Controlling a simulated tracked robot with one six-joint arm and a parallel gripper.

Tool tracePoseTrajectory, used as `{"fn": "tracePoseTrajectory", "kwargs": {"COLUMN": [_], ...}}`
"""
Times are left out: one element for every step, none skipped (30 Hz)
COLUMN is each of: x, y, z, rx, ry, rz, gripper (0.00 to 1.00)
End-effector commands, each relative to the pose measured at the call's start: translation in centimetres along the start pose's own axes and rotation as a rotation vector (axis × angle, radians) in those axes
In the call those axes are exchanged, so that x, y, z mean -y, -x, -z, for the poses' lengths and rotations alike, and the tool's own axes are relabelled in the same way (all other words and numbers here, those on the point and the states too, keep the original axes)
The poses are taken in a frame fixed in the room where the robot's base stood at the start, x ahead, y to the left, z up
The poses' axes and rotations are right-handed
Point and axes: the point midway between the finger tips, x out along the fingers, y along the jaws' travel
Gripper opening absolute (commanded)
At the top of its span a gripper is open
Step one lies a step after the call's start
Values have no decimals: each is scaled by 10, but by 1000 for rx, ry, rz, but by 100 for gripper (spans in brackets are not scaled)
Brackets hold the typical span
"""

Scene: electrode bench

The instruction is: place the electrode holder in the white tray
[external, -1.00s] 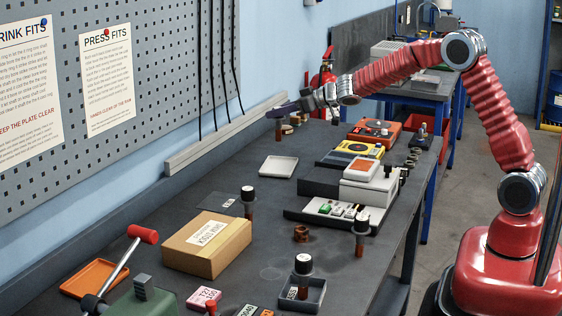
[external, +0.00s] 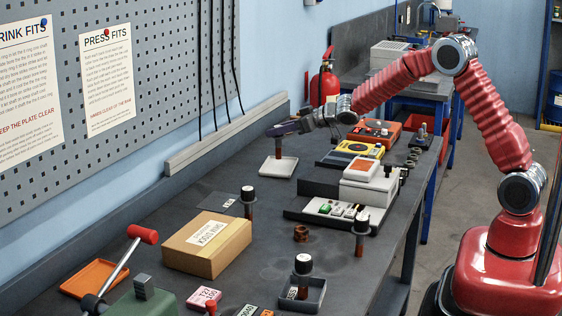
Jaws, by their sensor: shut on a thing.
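My gripper (external: 283,129) is over the back of the bench on the left side of my arm. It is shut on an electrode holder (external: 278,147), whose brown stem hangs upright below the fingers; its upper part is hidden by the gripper. The shallow white tray (external: 265,172) lies on the dark bench right under it. The stem's lower end overlaps the tray's far part in the external view. I cannot tell if it touches the tray floor.
Similar black-capped holders stand nearer, one by the cardboard box (external: 206,243), one at the bench's right edge (external: 361,236) and one in a grey tray (external: 316,294). A yellow meter (external: 359,149) and a grey device (external: 369,187) stand right of the white tray.

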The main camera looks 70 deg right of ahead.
Motion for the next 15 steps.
{"fn": "tracePoseTrajectory", "kwargs": {"x": [0,0,0,0,0,0,0,0,0,0,0,0,0,0,0], "y": [0,0,-1,-2,-3,-4,-6,-7,-9,-11,-12,-13,-14,-14,-14], "z": [1,0,-1,-4,-6,-11,-15,-18,-23,-27,-30,-32,-33,-34,-34], "rx": [-2,-1,-1,0,1,2,2,2,2,2,2,1,0,-1,-2], "ry": [0,0,-1,-1,-1,-1,-2,-1,-2,-1,-1,-1,0,0,0], "rz": [0,0,0,0,0,-1,-1,0,0,0,0,-1,-1,-1,-1], "gripper": [0,0,0,0,0,0,0,0,0,0,0,0,0,0,0]}}
